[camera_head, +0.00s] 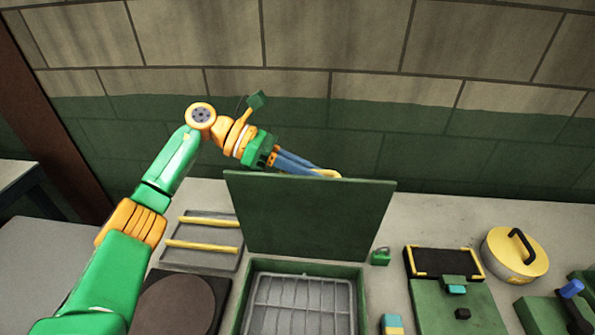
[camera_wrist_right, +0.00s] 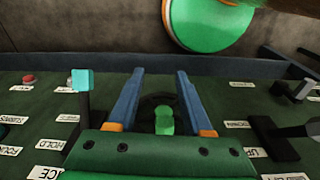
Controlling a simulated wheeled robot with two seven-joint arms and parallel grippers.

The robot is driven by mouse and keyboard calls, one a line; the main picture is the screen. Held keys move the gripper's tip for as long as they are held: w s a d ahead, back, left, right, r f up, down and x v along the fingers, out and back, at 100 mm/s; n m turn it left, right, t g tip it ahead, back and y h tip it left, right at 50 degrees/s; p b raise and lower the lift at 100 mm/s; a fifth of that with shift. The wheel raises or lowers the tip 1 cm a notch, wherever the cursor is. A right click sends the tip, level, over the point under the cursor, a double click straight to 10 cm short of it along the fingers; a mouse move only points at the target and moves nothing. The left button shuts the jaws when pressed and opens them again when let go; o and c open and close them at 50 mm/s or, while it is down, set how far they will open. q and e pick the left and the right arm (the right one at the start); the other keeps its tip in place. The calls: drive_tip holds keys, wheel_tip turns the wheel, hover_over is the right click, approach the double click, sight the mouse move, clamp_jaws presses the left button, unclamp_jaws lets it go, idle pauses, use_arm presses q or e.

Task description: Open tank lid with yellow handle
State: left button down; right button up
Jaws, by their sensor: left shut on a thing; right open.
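The green tank lid (camera_head: 310,217) stands raised, near upright, at the back of the green tank (camera_head: 362,272). A wire rack shows inside the open tank. The yellow handle (camera_head: 327,173) shows only in part above the lid's top edge. My left gripper (camera_head: 318,171) reaches behind the lid and is shut on the handle; the grip itself is mostly hidden. My right gripper (camera_wrist_right: 160,78) does not show in the head view. In the right wrist view its blue fingers are apart over a green labelled panel, with a green knob seen between them.
A tray with yellow bars (camera_head: 204,244) and a dark round plate (camera_head: 176,304) are left of the tank. A green padlock (camera_head: 381,257), a black-and-yellow framed box (camera_head: 444,263) and a yellow round lid (camera_head: 513,256) are right. A brick wall stands behind.

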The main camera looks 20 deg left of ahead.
use_arm(q)
drive_tip(key=shift+w+f, duration=0.15)
idle(0.3)
drive_tip(key=c, duration=1)
unclamp_jaws()
drive_tip(key=shift+o, duration=0.8)
drive_tip(key=shift+w+a, duration=0.15)
drive_tip(key=shift+w, duration=0.15)
drive_tip(key=b+v, duration=0.2)
drive_tip(key=v, duration=0.5)
